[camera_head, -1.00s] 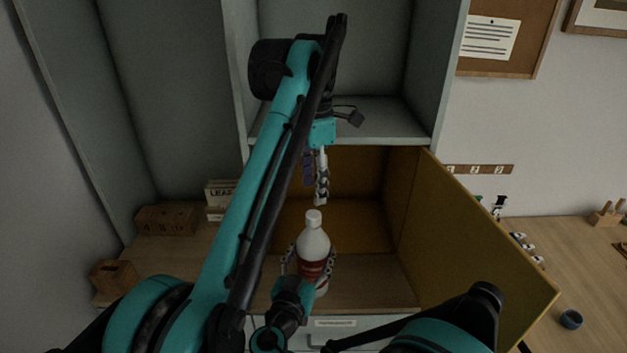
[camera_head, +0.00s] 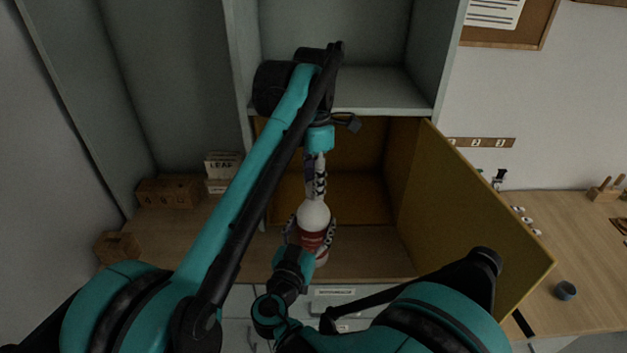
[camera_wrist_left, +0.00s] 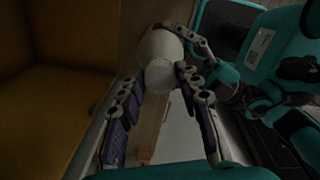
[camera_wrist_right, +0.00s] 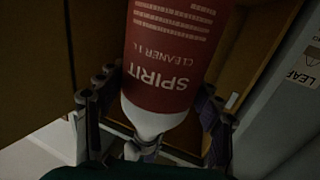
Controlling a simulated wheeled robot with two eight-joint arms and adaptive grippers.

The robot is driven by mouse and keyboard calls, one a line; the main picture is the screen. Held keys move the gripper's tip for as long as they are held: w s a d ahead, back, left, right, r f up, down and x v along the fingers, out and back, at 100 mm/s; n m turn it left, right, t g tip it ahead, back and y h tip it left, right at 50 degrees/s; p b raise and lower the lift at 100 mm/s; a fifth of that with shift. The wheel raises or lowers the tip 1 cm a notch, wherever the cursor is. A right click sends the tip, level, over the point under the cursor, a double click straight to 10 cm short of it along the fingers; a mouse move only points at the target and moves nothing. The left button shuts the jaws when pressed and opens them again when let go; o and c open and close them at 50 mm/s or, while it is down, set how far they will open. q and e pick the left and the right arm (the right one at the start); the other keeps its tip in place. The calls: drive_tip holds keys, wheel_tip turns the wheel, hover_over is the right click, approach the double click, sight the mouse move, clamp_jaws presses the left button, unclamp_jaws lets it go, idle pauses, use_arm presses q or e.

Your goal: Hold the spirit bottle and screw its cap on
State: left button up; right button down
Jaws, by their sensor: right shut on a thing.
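The spirit bottle (camera_head: 313,216), white with a red label, stands upright at the front of the open cabinet compartment. My right gripper (camera_head: 311,238) is shut around its body. The right wrist view shows its label (camera_wrist_right: 170,50) close up between the fingers. My left gripper (camera_head: 317,192) points down from above over the bottle's top and hides it in the head view. In the left wrist view, a round pale cap (camera_wrist_left: 159,75) sits at the bottle's top between the spread left fingers. The right-hand finger is close to it; I cannot tell whether it touches.
A yellow-brown door (camera_head: 480,215) stands open right of the compartment. A shelf (camera_head: 385,92) is above, close to my left arm. Wooden boxes (camera_head: 167,191) stand at the left. A small dark cup (camera_head: 565,290) is on the right counter.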

use_arm(q)
clamp_jaws()
